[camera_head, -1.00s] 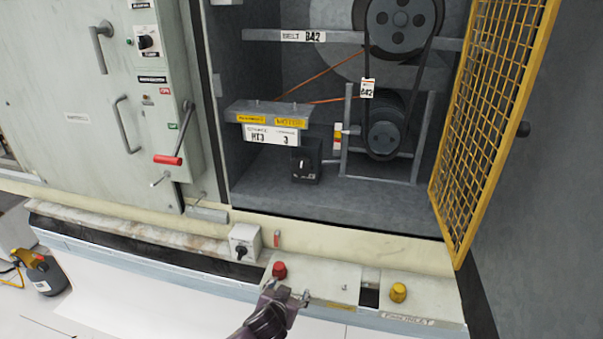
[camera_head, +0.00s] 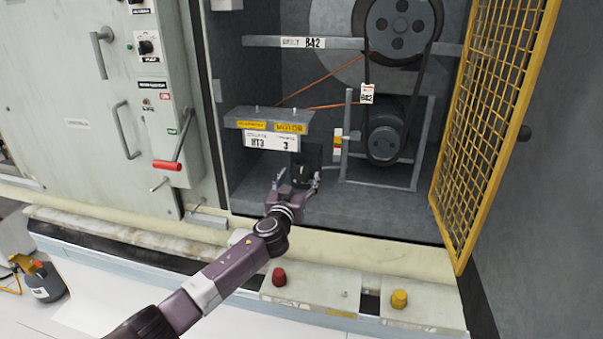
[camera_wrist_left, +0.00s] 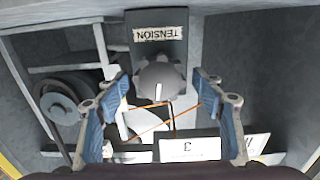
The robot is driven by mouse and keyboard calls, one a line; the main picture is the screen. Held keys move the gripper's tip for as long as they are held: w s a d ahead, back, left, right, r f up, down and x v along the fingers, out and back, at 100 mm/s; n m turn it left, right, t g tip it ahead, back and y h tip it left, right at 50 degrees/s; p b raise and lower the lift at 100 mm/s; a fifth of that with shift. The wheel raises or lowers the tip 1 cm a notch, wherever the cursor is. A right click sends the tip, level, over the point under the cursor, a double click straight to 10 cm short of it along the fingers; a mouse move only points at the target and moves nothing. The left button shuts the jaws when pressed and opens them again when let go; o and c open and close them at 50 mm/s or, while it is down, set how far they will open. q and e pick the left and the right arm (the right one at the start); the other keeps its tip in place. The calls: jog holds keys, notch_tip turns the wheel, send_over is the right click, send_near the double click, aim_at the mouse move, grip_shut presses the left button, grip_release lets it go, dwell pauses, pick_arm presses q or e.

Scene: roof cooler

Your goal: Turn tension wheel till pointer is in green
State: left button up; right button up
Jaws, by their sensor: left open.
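The tension wheel (camera_wrist_left: 158,82) is a grey lobed knob with a white line, on a dark box labelled TENSION (camera_wrist_left: 158,28), upside down in the left wrist view. The dark box (camera_head: 310,158) is partly covered by my gripper in the head view, where the wheel cannot be made out. My left gripper (camera_head: 299,180) is open in front of it; in the wrist view its fingers (camera_wrist_left: 164,108) stand apart, either side of the wheel's line, with no clear contact. A small coloured strip (camera_head: 338,141) stands right of the box; pointer and green zone are too small to tell.
A belt (camera_head: 366,60) runs over pulleys behind the wheel. The yellow mesh door (camera_head: 490,120) stands open at right. A shelf with labels (camera_head: 268,118) overhangs the box. Red (camera_head: 279,277) and yellow (camera_head: 399,299) buttons sit on the front ledge.

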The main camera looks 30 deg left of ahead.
pick_arm(q)
jog(key=shift+x, duration=1.35)
jog(key=shift+c, duration=0.2)
jog(key=c, duration=1.2)
jog(key=shift+o, duration=0.2)
